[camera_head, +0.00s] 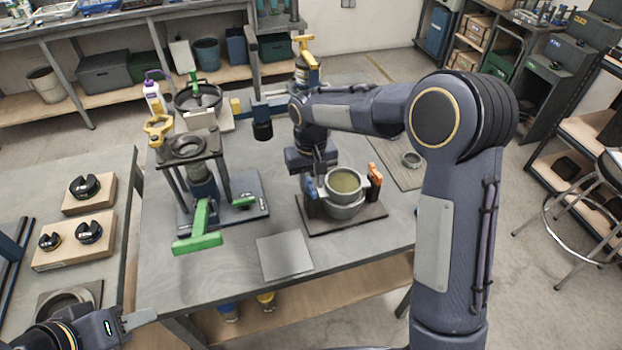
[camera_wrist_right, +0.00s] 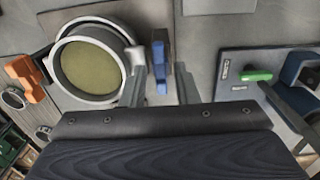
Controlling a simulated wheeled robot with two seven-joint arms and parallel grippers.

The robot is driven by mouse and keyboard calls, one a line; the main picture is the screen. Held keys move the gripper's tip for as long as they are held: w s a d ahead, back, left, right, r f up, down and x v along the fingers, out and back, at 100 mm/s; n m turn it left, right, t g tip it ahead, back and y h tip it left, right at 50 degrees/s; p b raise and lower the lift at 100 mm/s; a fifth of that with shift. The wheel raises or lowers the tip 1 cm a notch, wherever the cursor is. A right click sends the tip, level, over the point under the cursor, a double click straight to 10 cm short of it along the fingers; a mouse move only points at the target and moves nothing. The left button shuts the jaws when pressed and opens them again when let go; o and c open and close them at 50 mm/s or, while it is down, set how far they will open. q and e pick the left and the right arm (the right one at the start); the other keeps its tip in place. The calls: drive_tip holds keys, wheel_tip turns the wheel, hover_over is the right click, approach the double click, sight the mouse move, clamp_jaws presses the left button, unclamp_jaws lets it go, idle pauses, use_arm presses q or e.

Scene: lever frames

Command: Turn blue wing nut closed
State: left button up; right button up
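The blue wing nut (camera_wrist_right: 160,67) is at the side of a round grey vessel (camera_wrist_right: 92,65) with an olive-green top. In the right wrist view it lies between the two fingers of my right gripper (camera_wrist_right: 161,78), with a gap on each side, so the gripper is open and not clamped on it. In the head view my right gripper (camera_head: 318,172) points down at the left side of the vessel (camera_head: 345,190), and the nut is largely hidden there. An orange wing nut (camera_head: 374,174) stands at the vessel's right. My left gripper (camera_head: 140,319) is at the lower left, away from the vessel; its finger gap is unclear.
The vessel stands on a dark base plate (camera_head: 368,217) on the grey table. A stand with a green handle (camera_head: 199,232) is to its left. A flat grey plate (camera_head: 284,255) lies in front. Wooden blocks with black parts (camera_head: 75,243) are on the left table.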

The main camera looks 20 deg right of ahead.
clamp_jaws()
drive_tip(key=shift+m, duration=0.4)
drive_tip(key=m, duration=0.3)
drive_tip(key=shift+b, duration=0.3)
drive_tip(key=m, duration=0.9)
drive_tip(key=shift+r, duration=0.1)
drive_tip(key=m+p, duration=0.1)
drive_tip(key=m, duration=0.4)
